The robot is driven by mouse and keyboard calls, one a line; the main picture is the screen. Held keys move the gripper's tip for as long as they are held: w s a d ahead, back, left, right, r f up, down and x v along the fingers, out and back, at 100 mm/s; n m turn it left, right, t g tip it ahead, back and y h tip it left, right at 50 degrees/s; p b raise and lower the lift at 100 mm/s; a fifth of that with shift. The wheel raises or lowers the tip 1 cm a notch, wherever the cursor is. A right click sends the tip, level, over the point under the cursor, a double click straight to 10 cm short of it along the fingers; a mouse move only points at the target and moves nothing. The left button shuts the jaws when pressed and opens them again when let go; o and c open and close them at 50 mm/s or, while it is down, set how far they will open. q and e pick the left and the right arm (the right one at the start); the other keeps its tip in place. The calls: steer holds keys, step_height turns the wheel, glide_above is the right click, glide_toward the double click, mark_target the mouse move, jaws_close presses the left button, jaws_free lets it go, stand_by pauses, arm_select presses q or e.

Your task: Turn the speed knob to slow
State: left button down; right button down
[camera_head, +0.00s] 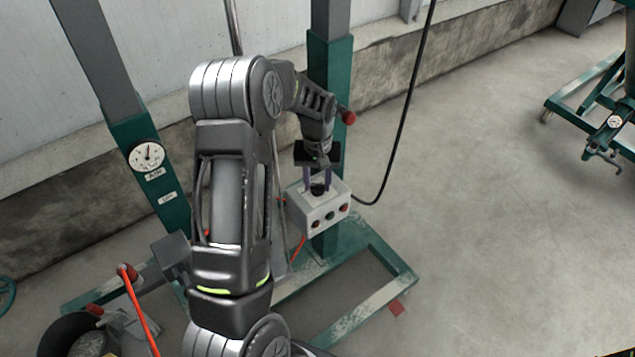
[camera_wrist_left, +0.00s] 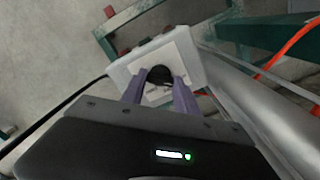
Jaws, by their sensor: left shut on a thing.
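A light grey control box (camera_head: 325,213) is fixed by the green post in the head view, with small coloured buttons on its front face. The black speed knob (camera_head: 318,189) sits on its top face. My left gripper (camera_head: 317,186) reaches down from above and is shut on the knob. In the left wrist view the two purple fingers of my left gripper (camera_wrist_left: 160,88) stand on both sides of the black knob (camera_wrist_left: 159,75), on the pale face of the control box (camera_wrist_left: 188,56). The knob's markings cannot be read. My right gripper is not in view.
A green frame stands around the box, with a post (camera_head: 331,90) behind it and a base (camera_head: 385,270) on the floor. A round gauge (camera_head: 146,156) is on the left post. A black cable (camera_head: 404,110) hangs right of the box.

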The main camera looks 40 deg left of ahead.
mark_target(317, 185)
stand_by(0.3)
arm_select(q)
steer(key=c, duration=0.9)
jaws_free()
step_height(317, 185, up, 8)
steer(key=shift+f, duration=0.1)
